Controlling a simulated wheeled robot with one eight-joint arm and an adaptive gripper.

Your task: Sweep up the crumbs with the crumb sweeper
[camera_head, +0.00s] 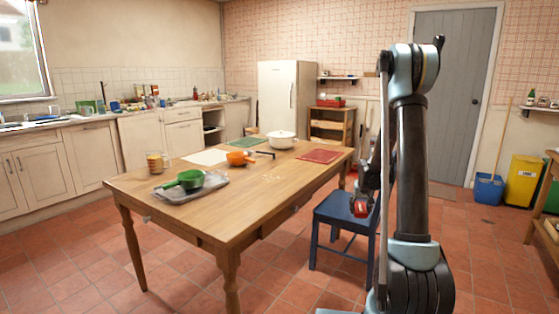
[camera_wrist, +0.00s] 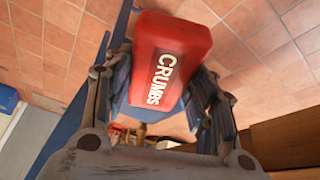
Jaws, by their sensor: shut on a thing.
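The crumb sweeper (camera_wrist: 168,62) is a red box with "CRUMBS" in white letters. My gripper (camera_wrist: 165,90) is shut on it in the wrist view, with the fingers on both sides of it. In the head view the red sweeper (camera_head: 360,209) hangs in my gripper (camera_head: 361,196) off the right side of the table, in front of the blue chair. Small pale crumbs (camera_head: 243,178) lie on the wooden table (camera_head: 225,212), near its middle. They are too small to make out singly.
The blue chair (camera_head: 335,210) stands close by the table's right side. The table around the crumbs is bare.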

